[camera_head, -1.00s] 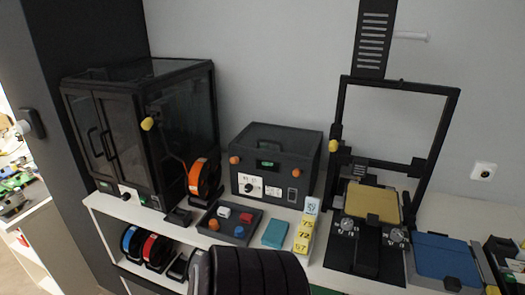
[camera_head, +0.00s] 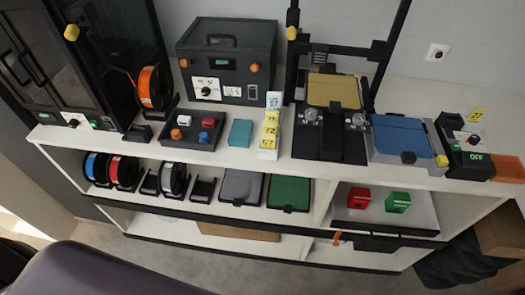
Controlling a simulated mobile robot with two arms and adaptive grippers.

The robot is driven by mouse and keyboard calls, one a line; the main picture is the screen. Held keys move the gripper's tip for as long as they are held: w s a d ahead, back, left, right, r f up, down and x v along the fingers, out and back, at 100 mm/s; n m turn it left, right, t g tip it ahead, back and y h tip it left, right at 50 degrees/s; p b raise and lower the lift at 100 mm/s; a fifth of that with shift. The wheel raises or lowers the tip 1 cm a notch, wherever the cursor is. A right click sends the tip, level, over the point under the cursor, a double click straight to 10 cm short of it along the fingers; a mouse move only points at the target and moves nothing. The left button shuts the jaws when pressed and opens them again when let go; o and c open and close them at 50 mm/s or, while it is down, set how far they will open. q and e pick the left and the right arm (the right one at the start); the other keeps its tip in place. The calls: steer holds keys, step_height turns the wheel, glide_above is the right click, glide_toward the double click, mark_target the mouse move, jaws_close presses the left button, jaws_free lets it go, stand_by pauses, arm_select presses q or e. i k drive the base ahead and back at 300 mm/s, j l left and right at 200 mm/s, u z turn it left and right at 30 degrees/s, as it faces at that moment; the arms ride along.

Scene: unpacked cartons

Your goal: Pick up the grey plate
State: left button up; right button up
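The grey plate (camera_head: 241,186) lies in a dark holder on the middle shelf, below the white top surface, in the head view. A green plate (camera_head: 289,191) lies directly to its right in a similar holder. To its left is a small empty-looking black stand (camera_head: 203,190). Nothing covers the grey plate. Neither of my grippers shows; only a dark rounded part, probably mine, fills the bottom left corner.
Filament spools (camera_head: 173,179) stand left on the same shelf. A tray with red and green blocks (camera_head: 396,203) is at the right. Above, a printer with a gold plate (camera_head: 333,91) and a blue plate (camera_head: 401,138) stand on the top. Open floor lies in front.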

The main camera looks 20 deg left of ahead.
mark_target(238, 190)
steer(key=u, duration=0.7)
